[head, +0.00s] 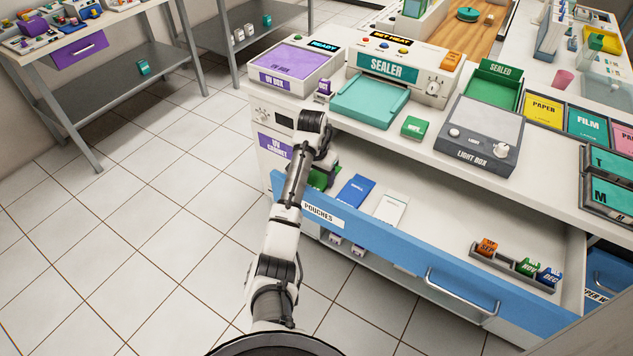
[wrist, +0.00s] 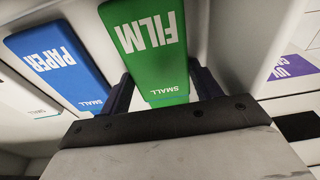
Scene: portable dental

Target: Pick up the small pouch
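A green pouch marked FILM SMALL (wrist: 155,45) fills the upper middle of the wrist view. In the head view it shows only as a green patch (head: 318,181), mostly hidden by my arm. A blue pouch marked PAPER SMALL (wrist: 58,65) lies to its left in the wrist view; it also lies in the drawer in the head view (head: 355,190). My gripper (wrist: 165,88) is open, with one dark finger on each side of the green pouch's near end. Narrow gaps seem to show between fingers and pouch. The head view hides the fingertips.
The open blue drawer marked POUCHES (head: 385,250) also holds a white pouch (head: 391,209) and a rack of small blocks (head: 515,262). The counter edge with the sealer (head: 390,70) and UV box (head: 295,65) overhangs behind my gripper. Floor is clear at left.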

